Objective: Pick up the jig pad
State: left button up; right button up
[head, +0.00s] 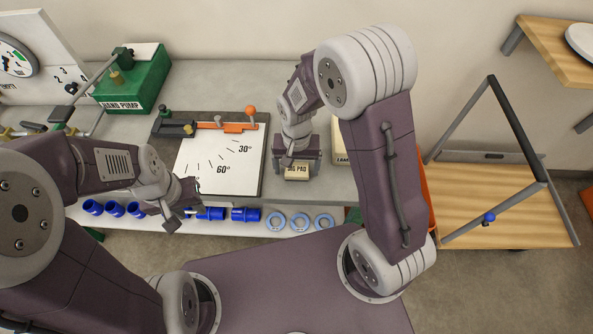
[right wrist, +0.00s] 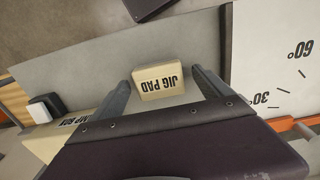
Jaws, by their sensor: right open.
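The jig pad (head: 297,173) is a small cream block with dark lettering on the grey bench, right of the white angle board. In the right wrist view the jig pad (right wrist: 158,82) lies between the two fingertips, with a gap on each side. My right gripper (right wrist: 161,80) is open and empty. In the head view my right gripper (head: 298,163) is over the pad and hides its far part. My left gripper (head: 182,208) is above the front of the bench, left of the pad; its jaws are too unclear to read.
The angle board (head: 222,165) with an orange-handled clamp lies left of the pad. A cream box (head: 340,150) stands close to its right, partly behind my right arm. Blue couplings (head: 245,214) and pale blue rings (head: 300,221) lie along the front ledge. A green hand pump (head: 133,82) stands back left.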

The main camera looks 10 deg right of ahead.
aim_at(297, 172)
jog(key=shift+d+f, duration=0.1)
jog(key=shift+f, duration=0.5)
jog(key=c, duration=1.5)
jog(key=shift+o, duration=0.2)
jog(key=shift+r, duration=0.5)
jog(key=r, duration=0.2)
jog(key=s+r, duration=0.1)
jog(key=r, duration=0.1)
jog(key=shift+a, duration=0.2)
jog(key=s+a+r, duration=0.3)
jog(key=s+r, duration=0.3)
jog(key=s, duration=0.4)
jog(key=o, duration=0.5)
jog(key=c, duration=0.3)
